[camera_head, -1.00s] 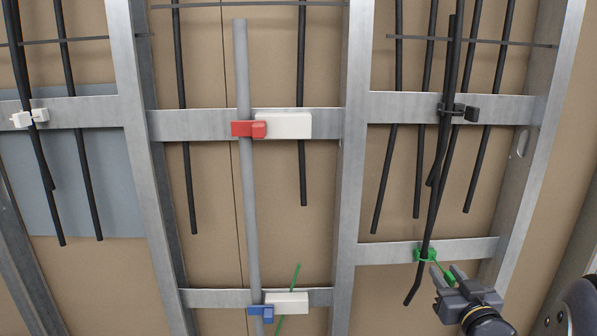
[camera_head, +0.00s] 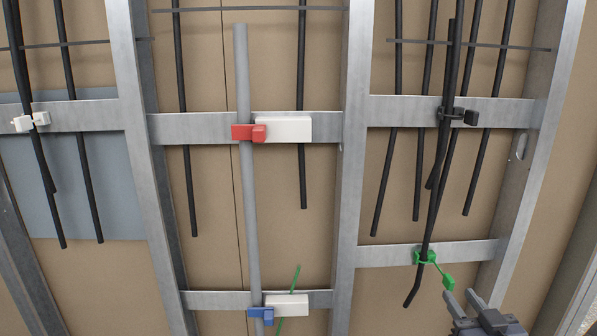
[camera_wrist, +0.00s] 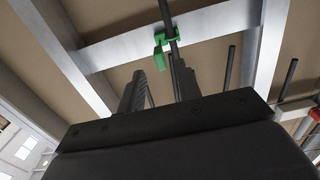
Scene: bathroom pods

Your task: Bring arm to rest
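My gripper (camera_head: 463,304) is at the lower right in the head view. Its two fingers stand apart with nothing between them. A green clip (camera_head: 425,257) with a dangling green tab (camera_head: 449,282) sits around a black cable on the lower right metal crossbar (camera_head: 384,254). The gripper is below and to the right of the tab, apart from it. In the wrist view the green clip (camera_wrist: 166,42) is beyond the open fingers (camera_wrist: 157,95), and the tab hangs toward them.
A grey pipe (camera_head: 244,190) runs down the middle bay, with a red clip (camera_head: 249,132) and a blue clip (camera_head: 261,314). A black clip (camera_head: 457,115) and a white clip (camera_head: 30,121) hold other cables. Metal studs (camera_head: 349,170) divide the bays.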

